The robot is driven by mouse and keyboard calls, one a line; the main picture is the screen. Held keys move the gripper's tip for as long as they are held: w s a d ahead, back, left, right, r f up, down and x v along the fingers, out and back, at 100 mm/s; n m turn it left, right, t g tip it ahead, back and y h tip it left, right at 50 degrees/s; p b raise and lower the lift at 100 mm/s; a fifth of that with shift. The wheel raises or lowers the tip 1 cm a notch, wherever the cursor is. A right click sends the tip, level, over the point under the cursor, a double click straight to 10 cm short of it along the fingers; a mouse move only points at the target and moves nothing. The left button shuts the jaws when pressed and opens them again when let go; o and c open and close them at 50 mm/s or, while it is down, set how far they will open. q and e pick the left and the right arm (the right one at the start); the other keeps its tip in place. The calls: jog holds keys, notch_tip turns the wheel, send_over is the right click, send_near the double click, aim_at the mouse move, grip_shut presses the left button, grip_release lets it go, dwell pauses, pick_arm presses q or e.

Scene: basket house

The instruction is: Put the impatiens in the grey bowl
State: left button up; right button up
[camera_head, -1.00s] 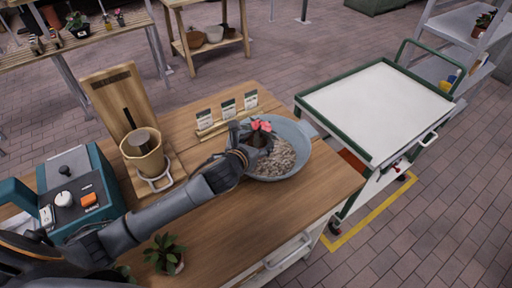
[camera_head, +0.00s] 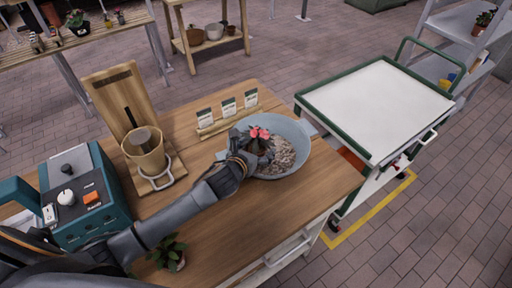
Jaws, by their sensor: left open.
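The impatiens (camera_head: 260,133), with pink-red flowers and dark leaves, stands in the grey bowl (camera_head: 301,162), at its left part. The bowl sits on the wooden workbench and holds greyish-brown gravel-like material. My left gripper (camera_head: 248,148) reaches over the bowl's left rim, open, with its fingers close beside the plant. The gripper partly hides the plant's lower part, so I cannot tell whether they touch. My right gripper is not in view.
Seed packets in a wooden holder (camera_head: 228,122) stand behind the bowl. A brown pot on a stand (camera_head: 146,150), a teal machine (camera_head: 84,200) and a small green plant (camera_head: 167,250) are on the bench. A white-topped cart (camera_head: 376,105) stands at the right.

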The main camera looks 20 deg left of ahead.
pick_arm(q)
jog(key=shift+r, duration=0.1)
jog(key=b+v, duration=0.1)
jog(key=v, duration=1.1)
